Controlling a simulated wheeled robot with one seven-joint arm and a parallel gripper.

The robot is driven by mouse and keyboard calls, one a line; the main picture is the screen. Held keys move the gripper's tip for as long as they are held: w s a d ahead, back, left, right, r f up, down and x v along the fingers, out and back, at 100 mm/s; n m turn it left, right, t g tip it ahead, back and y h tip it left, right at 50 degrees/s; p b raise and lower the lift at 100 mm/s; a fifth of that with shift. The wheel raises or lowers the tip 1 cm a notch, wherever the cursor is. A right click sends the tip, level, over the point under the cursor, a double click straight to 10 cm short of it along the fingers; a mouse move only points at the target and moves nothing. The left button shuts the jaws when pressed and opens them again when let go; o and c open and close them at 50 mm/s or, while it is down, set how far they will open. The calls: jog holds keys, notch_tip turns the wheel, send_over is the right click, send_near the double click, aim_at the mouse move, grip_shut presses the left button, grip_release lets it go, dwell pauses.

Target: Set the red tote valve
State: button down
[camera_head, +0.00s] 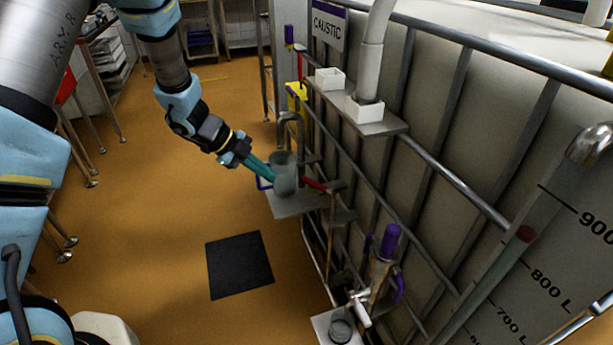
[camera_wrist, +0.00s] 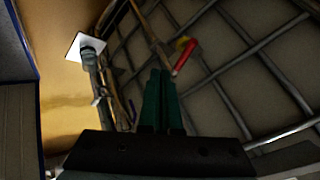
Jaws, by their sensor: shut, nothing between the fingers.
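The red valve handle (camera_head: 315,185) sticks out from the side of the caged tank in the head view, beside a grey cup-like vessel (camera_head: 286,180). In the wrist view, a red handle (camera_wrist: 184,58) with a yellow part at its far end lies just right of my fingertips. My gripper (camera_head: 270,178) has teal fingers and is shut and empty. It reaches in from the left, with its tips at the vessel in the head view; I cannot tell whether they touch it. My gripper in the wrist view (camera_wrist: 161,76) points toward the cage bars. The valve body is mostly hidden.
A small grey shelf (camera_head: 290,206) lies under the vessel. A purple-topped fitting (camera_head: 390,238) with a white lever (camera_head: 360,308) stands lower right. A CAUSTIC sign (camera_head: 328,24) and white boxes are above. Cage bars line the right. The orange floor holds a black mat (camera_head: 240,265).

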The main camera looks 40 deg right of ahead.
aim_at(310, 185)
jog(key=s+d+f+p, duration=0.2)
jog(key=d+f, duration=0.5)
jog(key=d, duration=0.2)
jog(key=shift+s, duration=0.3)
jog(key=shift+w+d+r+m+p, duration=0.1)
jog(key=shift+d+m+p, duration=0.2)
jog(key=shift+d+p, duration=0.15)
dwell(0.6)
jog(key=shift+w+d+m+g+y+p, duration=0.2)
jog(key=shift+d+m+g+y+p, duration=0.1)
jog(key=shift+d+m+g+p, duration=0.15)
jog(key=d+m, duration=0.1)
jog(key=d+m+g+y+b, duration=0.1)
jog(key=m, duration=0.1)
jog(key=shift+w+d+g+y, duration=0.15)
jog(key=shift+w+g+y, duration=0.1)
jog(key=shift+w+y, duration=0.1)
jog(key=shift+d, duration=0.55)
